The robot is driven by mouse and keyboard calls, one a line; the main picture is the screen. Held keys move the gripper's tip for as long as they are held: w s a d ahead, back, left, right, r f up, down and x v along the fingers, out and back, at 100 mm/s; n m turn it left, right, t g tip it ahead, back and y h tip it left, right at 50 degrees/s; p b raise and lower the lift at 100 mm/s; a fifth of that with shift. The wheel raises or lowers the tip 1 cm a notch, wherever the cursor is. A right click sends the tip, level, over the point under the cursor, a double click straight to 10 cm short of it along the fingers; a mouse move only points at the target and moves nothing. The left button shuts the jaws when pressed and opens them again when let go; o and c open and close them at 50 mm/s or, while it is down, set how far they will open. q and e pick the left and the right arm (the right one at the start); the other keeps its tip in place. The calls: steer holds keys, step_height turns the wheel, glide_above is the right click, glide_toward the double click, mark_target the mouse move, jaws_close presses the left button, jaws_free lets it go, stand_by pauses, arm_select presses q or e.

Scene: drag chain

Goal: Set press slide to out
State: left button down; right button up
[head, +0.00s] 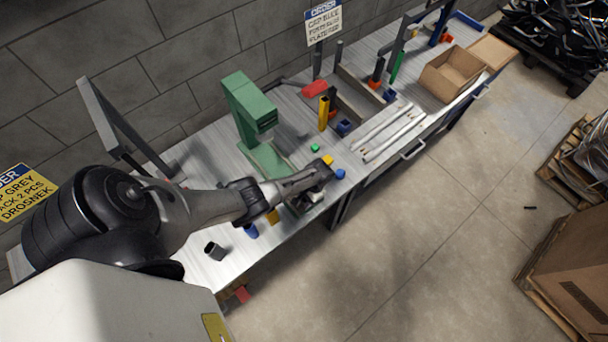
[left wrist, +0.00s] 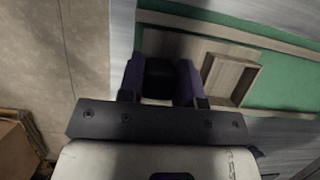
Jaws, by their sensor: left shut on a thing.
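The green press (head: 243,103) stands upright on the workbench, with its green base (head: 268,160) towards my left arm. In the left wrist view, a pale slide with a square recessed frame (left wrist: 231,72) sits between pale rails on the green base (left wrist: 205,22). My left gripper (left wrist: 158,84) has its two purple fingers shut on a black handle (left wrist: 158,74) at the slide's near end. In the head view my left wrist hangs over the front of the bench and hides most of the slide and the grip. My right gripper is not in view.
Small green (head: 315,148), yellow (head: 328,160) and blue (head: 340,173) pieces lie to the right of my left wrist. A dark cup (head: 214,251) stands on the near bench. White rods (head: 385,130) and a cardboard box (head: 450,73) lie farther along. The floor in front is open.

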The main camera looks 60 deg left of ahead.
arm_select(q)
steer(key=shift+w+d, duration=0.1)
steer(key=shift+d, duration=0.05)
steer(key=c, duration=1.2)
jaws_free()
steer(key=shift+c, duration=0.2)
steer(key=o, duration=0.4)
steer(key=shift+d, duration=0.1)
steer(key=shift+o, duration=0.2)
steer(key=shift+w+r, duration=0.1)
steer(key=shift+r, duration=0.2)
steer(key=p+v, duration=0.2)
steer(key=v, duration=1.1)
steer(key=shift+r, duration=0.1)
